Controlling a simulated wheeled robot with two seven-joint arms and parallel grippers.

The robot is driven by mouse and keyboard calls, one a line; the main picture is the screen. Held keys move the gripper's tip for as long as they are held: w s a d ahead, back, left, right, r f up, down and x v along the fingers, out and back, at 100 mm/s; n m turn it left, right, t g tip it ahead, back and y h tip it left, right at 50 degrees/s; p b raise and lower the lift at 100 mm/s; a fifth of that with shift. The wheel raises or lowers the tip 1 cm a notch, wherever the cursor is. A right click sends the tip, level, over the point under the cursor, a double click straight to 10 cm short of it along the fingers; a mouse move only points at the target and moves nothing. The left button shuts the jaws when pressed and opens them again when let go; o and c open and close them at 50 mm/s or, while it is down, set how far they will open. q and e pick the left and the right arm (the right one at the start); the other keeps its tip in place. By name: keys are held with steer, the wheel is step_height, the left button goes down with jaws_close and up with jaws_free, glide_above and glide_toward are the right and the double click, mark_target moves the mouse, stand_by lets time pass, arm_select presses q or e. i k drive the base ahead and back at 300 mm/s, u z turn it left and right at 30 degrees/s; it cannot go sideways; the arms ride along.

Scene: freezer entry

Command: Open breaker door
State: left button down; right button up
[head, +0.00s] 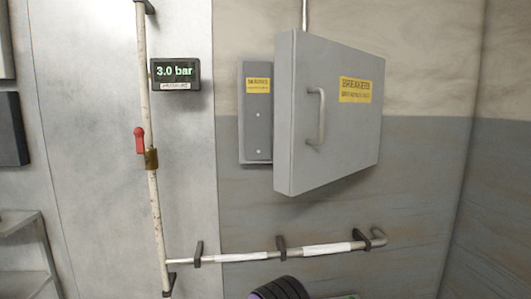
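The grey breaker box (300,165) is on the wall right of centre in the head view. Its front door (350,125) carries a yellow label (355,90) and a grey vertical bar handle (321,115) near its left edge.
A pale vertical pipe (156,215) with a red-handled valve (140,140) and a display reading 3.0 bar (175,73) are further left. A horizontal pipe (262,255) runs below the box.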

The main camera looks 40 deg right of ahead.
mark_target(329, 97)
steer(key=z, duration=0.7)
steer(key=i, duration=0.9)
steer(key=z, duration=0.85)
